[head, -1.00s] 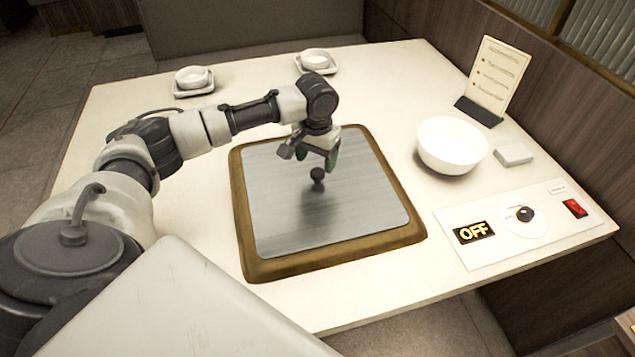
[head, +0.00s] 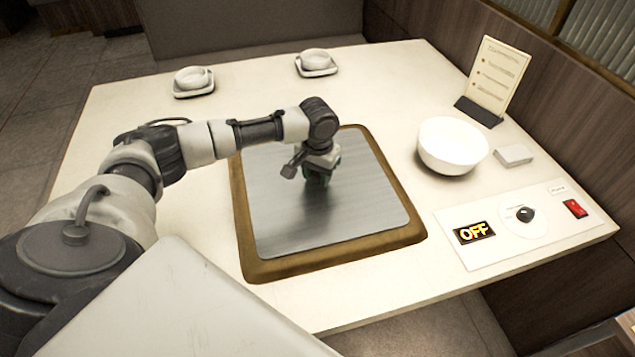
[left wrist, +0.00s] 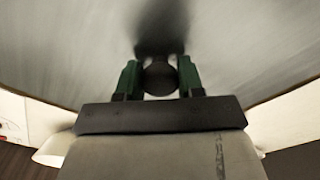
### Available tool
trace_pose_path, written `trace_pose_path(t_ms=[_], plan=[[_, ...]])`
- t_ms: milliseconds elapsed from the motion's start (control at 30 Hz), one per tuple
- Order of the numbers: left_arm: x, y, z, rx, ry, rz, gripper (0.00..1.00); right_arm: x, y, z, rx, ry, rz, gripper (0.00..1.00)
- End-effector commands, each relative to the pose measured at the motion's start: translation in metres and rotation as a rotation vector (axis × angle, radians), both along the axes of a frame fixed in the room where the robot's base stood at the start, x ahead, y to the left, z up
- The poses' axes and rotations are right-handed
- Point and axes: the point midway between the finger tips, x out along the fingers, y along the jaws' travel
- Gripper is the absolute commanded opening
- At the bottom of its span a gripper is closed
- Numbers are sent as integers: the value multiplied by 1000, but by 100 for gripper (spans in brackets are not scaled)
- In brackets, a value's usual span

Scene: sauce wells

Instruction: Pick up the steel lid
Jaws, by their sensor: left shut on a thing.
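The steel lid (head: 345,215) is a flat, brushed square plate. It lies in a brown wooden frame (head: 238,200) set in the table. A dark round knob (left wrist: 160,78) stands at the lid's middle. My left gripper (head: 318,178) is down at the knob, and its green fingers (left wrist: 160,80) stand on both sides of it in the left wrist view, shut on it. In the head view the gripper mostly hides the knob. The lid looks level with the frame. My right gripper is in no view.
A white bowl (head: 452,146) and a small white block (head: 513,155) stand to the right of the lid. A control panel (head: 520,222) reads OFF. A menu card (head: 494,76) stands at the back right. Two small dishes on saucers (head: 194,81) (head: 317,63) sit at the back.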

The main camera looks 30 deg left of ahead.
Motion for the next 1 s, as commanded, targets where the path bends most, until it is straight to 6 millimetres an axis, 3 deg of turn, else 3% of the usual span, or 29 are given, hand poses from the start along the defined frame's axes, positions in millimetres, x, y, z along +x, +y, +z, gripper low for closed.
trace_pose_path(t_ms=[367, 667, 1000], plan=[[1, 0, 6, -1, -4, 1, 9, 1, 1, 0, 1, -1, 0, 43], [2, 0, 43, -2, -6, 0, 9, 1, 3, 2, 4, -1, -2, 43], [-40, -57, 84, -4, -5, -5, 9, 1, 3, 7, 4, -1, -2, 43]])
